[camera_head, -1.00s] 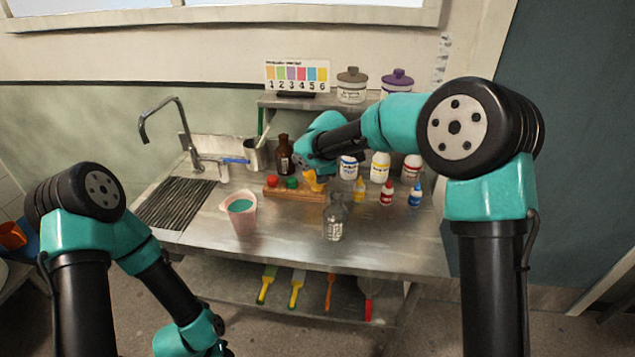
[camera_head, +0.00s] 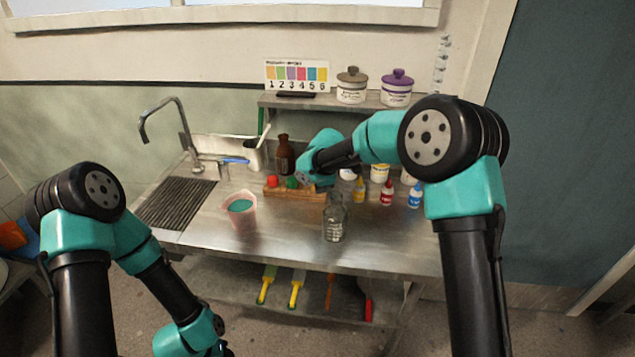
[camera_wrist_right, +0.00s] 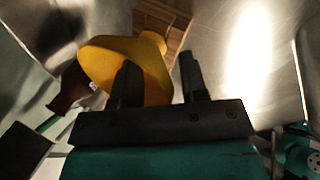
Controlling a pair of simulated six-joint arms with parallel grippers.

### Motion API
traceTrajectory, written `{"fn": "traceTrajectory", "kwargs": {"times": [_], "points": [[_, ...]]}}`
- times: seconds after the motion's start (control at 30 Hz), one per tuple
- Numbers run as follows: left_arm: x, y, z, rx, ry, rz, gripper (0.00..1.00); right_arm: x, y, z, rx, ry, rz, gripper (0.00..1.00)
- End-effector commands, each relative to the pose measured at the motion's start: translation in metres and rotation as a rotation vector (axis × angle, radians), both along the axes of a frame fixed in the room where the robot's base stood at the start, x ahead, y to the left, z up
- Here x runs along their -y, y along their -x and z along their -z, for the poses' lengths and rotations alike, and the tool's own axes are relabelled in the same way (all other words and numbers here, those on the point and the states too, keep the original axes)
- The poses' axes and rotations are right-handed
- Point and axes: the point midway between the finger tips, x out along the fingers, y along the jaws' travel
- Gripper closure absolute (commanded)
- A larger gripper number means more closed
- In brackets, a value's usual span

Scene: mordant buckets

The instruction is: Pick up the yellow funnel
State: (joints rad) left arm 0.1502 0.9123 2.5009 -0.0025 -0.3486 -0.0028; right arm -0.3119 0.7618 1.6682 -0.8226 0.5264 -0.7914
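The yellow funnel (camera_wrist_right: 125,60) fills the upper middle of the right wrist view, wide mouth to the left and narrow end by a wooden rack. My right gripper (camera_wrist_right: 158,68) is open. One finger overlaps the funnel's body in the picture; the other is beyond its right side. I cannot tell whether they touch it. In the head view my right gripper (camera_head: 314,180) is at the right part of the wooden rack (camera_head: 295,194) and hides the funnel. My left arm hangs at the lower left, its gripper outside the picture.
A glass bottle (camera_head: 334,222) stands just in front of the rack. A pink beaker (camera_head: 240,213) of green liquid is front left. A brown bottle (camera_head: 284,158) stands behind the rack, small dropper bottles (camera_head: 387,193) to the right. The counter's front is mostly clear.

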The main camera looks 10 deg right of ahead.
Motion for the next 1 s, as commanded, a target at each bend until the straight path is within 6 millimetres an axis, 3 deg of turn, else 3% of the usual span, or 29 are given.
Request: {"fn": "traceTrajectory", "kwargs": {"times": [0.47,0.87,1.0], "points": [[0.0,0.0,0.0,0.0,0.0,0.0,0.57,-0.0002,-0.0002,0.0002,0.0,0.0,0.0,0.6],[0.0,0.0,0.0,0.0,0.0,0.0,0.57,-0.0002,0.0,0.0003,0.0,0.0,0.0,0.98],[0.0,0.0,0.0,0.0,0.0,0.0,0.57,-0.0002,0.0,0.0005,-0.001,0.0,0.0,1.0]]}}
